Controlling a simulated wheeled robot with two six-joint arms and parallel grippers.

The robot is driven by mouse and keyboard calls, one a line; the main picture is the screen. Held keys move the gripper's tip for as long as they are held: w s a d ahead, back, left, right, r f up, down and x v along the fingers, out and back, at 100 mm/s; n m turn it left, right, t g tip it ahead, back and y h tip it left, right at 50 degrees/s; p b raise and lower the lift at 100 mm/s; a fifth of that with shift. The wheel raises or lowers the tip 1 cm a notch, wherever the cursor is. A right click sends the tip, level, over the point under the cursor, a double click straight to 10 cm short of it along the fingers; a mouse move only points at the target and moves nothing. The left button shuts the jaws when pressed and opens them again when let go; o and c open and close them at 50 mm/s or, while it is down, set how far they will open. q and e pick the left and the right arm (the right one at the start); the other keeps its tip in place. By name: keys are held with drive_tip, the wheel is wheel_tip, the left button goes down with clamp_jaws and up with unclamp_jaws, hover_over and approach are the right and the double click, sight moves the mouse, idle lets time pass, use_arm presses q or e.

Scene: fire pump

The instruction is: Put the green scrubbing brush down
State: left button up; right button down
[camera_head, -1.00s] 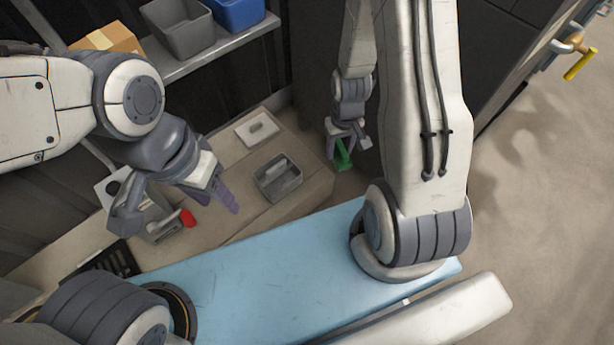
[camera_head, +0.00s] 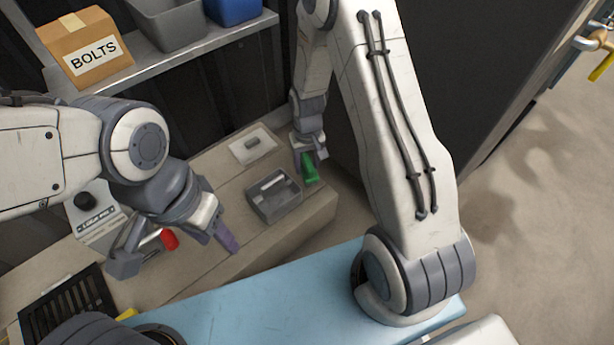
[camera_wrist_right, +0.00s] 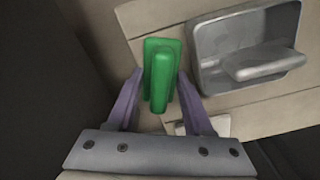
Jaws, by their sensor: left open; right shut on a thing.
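The green scrubbing brush (camera_head: 310,169) is held in my right gripper (camera_head: 308,157), above the right end of the bench, beside the grey tray. In the right wrist view the brush (camera_wrist_right: 160,75) sits between the two purple fingers of the right gripper (camera_wrist_right: 158,92), its green block beyond the fingertips. I cannot tell from the views whether its underside touches the bench. My left gripper (camera_head: 182,254) is open over the left part of the bench, its fingers wide apart, near a red-knobbed device.
The grey tray (camera_head: 287,206), with a light bar in it, stands on the bench (camera_head: 310,215); it also shows in the right wrist view (camera_wrist_right: 208,73). A white plate (camera_head: 238,152) lies behind it. A BOLTS box (camera_head: 88,70) and bins stand on the shelf above.

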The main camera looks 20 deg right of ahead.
sight(307, 173)
wheel_tip(307, 173, down, 4)
drive_tip(key=b, duration=0.3)
drive_tip(key=shift+f, duration=0.1)
drive_tip(key=shift+c, duration=1.5)
unclamp_jaws()
